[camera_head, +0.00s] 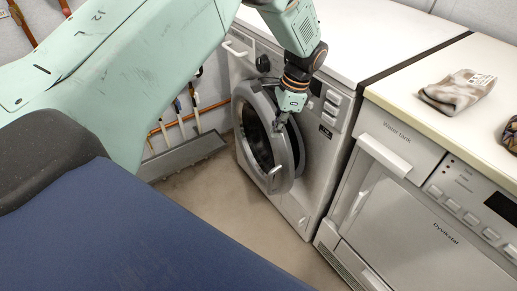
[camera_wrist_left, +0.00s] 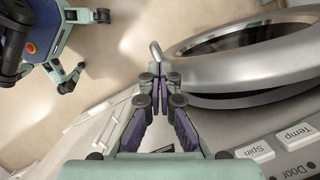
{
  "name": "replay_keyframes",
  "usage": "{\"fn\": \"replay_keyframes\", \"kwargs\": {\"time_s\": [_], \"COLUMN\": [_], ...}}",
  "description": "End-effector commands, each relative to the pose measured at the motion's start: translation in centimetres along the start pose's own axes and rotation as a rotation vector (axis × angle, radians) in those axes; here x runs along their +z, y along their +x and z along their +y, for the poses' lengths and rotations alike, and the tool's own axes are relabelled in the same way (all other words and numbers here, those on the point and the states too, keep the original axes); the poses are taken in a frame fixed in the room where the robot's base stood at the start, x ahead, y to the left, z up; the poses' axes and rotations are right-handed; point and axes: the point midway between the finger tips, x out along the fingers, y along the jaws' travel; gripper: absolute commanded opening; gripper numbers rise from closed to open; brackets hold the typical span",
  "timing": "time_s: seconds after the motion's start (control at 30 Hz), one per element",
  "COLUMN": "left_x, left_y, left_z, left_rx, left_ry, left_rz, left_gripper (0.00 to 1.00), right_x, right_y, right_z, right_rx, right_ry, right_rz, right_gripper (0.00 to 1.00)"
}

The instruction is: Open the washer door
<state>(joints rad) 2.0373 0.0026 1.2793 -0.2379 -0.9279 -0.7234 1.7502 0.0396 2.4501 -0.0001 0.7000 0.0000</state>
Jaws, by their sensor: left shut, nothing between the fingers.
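The white washer (camera_head: 316,165) stands in the middle of the head view. Its round grey door (camera_head: 243,104) stands ajar, with a dark gap between its right side and the washer front. The door's ring fills the upper right of the wrist view (camera_wrist_left: 195,42), with a small handle (camera_wrist_left: 155,50) at its edge; the handle also shows low on the door in the head view (camera_head: 275,180). My left gripper (camera_head: 279,124) is shut and empty, pointing down at the door's upper right edge. In the wrist view its fingertips (camera_wrist_left: 160,80) are close beside the ring; contact is unclear. My right gripper is out of view.
A second appliance (camera_head: 420,215) marked "Water tank" stands right of the washer. A patterned cloth (camera_head: 457,92) lies on its top. Pipes and a grey ledge (camera_head: 185,155) run along the wall at left. Bare floor (camera_head: 215,200) lies in front of the door.

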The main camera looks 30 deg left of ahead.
Motion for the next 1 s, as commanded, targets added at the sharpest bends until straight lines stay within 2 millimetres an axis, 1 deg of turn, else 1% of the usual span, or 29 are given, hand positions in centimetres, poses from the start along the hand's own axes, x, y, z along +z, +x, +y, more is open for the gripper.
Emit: {"fn": "replay_keyframes", "kwargs": {"time_s": [0.17, 0.5, 0.57, 0.63, 0.8, 1.0], "left_x": [0.0, 0.0, 0.0, 1.3, 3.1, 3.9], "left_y": [3.0, 9.5, 10.5, 10.3, 10.6, 10.8], "left_z": [0.0, 0.1, 0.1, 0.1, 0.2, 0.2], "left_rx": [0.003, 0.004, 0.004, 0.003, 0.003, 0.002], "left_ry": [0.002, -0.001, -0.002, -0.005, -0.006, -0.004], "left_rz": [-0.003, -0.003, -0.002, -0.001, 0.0, 0.0], "left_gripper": [0.0, 0.0, 0.0, 0.0, 0.0, 0.0], "right_x": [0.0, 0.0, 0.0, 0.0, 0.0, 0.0], "right_y": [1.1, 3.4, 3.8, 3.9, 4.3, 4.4], "right_z": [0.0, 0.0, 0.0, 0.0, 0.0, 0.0], "right_rx": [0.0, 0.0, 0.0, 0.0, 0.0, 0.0], "right_ry": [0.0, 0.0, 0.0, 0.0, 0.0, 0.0], "right_rz": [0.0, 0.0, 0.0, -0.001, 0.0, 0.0], "right_gripper": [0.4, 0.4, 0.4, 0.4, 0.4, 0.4]}}
